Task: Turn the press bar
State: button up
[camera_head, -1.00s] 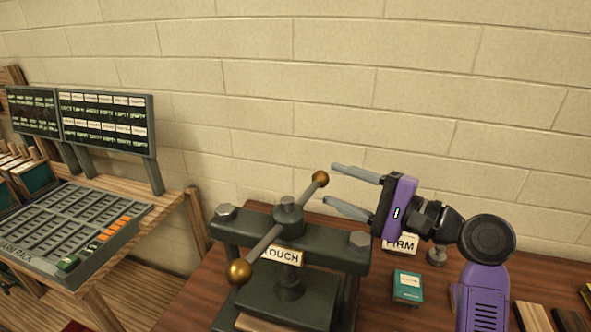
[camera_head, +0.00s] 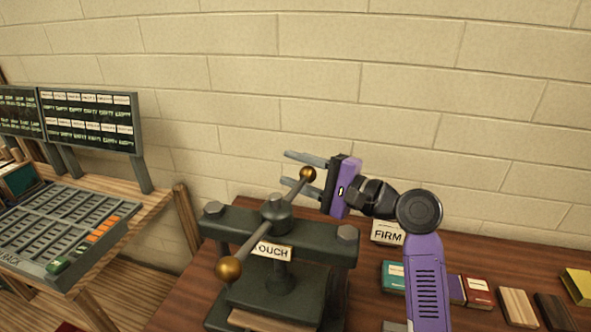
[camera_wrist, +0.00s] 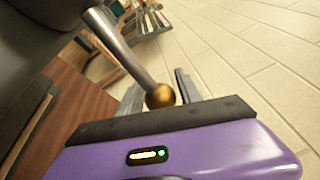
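The press bar (camera_head: 253,243) is a grey rod with a brass ball at each end, set through the screw hub on top of a dark green press (camera_head: 315,235). It runs from the near-left ball (camera_head: 229,269) to the far-right ball (camera_head: 308,174). My gripper (camera_head: 300,174) is at the far-right end, its two grey fingers open on either side of that ball. In the wrist view the brass ball (camera_wrist: 160,96) lies between the spread fingers, close to the purple palm. Contact with the ball cannot be told.
A TOUCH label (camera_head: 272,251) is on the press front and a FIRM card (camera_head: 388,234) stands to the right. Small boxes and wood blocks (camera_head: 518,306) lie at right. A type rack (camera_head: 70,232) and display boards (camera_head: 90,120) stand left. A block wall is behind.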

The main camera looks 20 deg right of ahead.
grip_shut()
jog(key=shift+f, duration=0.1)
dwell(1.1)
